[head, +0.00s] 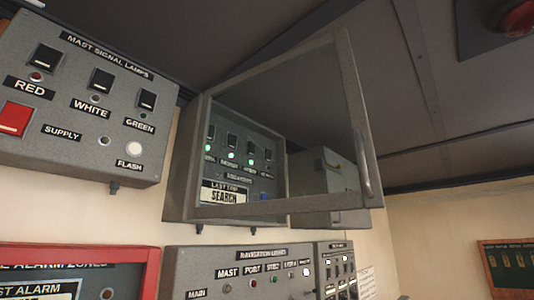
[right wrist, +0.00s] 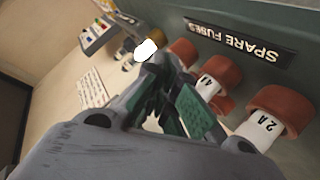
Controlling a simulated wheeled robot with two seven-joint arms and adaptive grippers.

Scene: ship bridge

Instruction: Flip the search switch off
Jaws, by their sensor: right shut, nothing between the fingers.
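A grey cabinet (head: 181,170) hangs on the wall in the middle of the head view. Its glazed door (head: 360,130) stands swung out, with a handle on its right edge. Through the glass I see a panel (head: 270,180) with a row of dark switches (head: 232,140) and lit green lamps below them. A plate (head: 226,195) there reads "LAST TRIP SEARCH". The small switch labels are too blurred to tell which switch is search. My right gripper (right wrist: 158,66) is shut and empty in the right wrist view, close to a bright white round part (right wrist: 146,50). My left gripper is not in view.
A mast signal lamps panel (head: 75,105) is at the upper left. A navigation lights panel (head: 240,275) and a red-framed alarm panel (head: 150,270) are below. Orange-capped fuses (right wrist: 285,105) under a "SPARE FUSES" label (right wrist: 235,40) are beside my right gripper.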

